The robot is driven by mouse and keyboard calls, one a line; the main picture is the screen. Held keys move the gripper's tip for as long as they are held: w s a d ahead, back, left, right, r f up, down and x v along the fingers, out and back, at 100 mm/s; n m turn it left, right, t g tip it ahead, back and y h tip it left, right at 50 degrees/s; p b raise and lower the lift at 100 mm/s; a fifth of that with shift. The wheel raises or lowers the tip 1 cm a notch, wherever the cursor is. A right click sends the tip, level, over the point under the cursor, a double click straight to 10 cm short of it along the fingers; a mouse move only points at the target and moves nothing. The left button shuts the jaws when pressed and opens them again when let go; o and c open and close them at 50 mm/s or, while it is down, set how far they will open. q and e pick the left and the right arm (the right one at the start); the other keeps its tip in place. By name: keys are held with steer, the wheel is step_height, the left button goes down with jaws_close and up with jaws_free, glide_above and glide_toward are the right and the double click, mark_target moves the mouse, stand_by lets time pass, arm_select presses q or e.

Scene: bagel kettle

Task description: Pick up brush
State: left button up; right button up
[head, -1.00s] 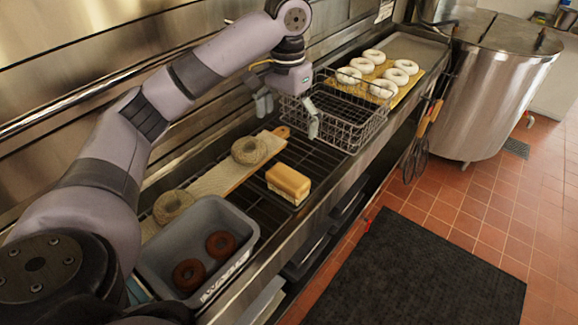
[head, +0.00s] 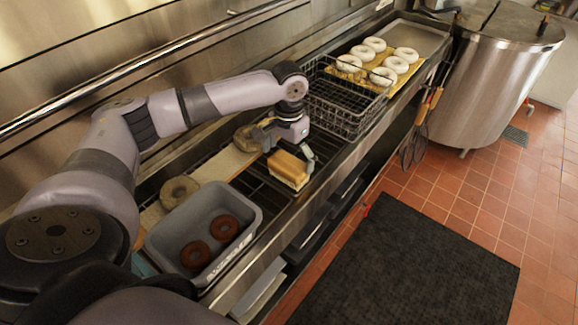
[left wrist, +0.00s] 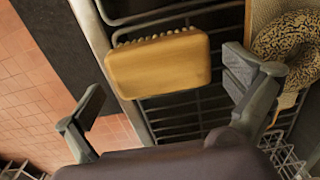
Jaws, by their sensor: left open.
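The brush (head: 288,167) is a block with a tan wooden back and pale bristles, lying on the dark wire rack. In the left wrist view the brush (left wrist: 158,64) shows its wooden back, with bristles along its far edge. My left gripper (head: 287,150) is open above the brush, with one finger on each side of it in the head view. In the left wrist view the open fingers (left wrist: 160,108) spread wide, and the brush lies between and beyond them. Nothing is held. My right gripper is not in view.
A seeded bagel (left wrist: 288,45) on a board lies close beside one finger. A grey bin (head: 165,243) with two dark bagels stands nearer. A wire basket (head: 340,108) and a tray of white bagels (head: 425,35) lie beyond. The counter's metal edge runs along the right.

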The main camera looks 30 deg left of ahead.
arm_select(q)
step_height(320, 180, down, 2)
steer(key=shift+f, duration=0.3)
steer(key=shift+c, duration=1.1)
steer(key=c, duration=0.7)
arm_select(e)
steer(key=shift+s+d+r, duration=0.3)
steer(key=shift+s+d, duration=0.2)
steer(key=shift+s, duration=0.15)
arm_select(q)
steer(key=shift+r, duration=0.15)
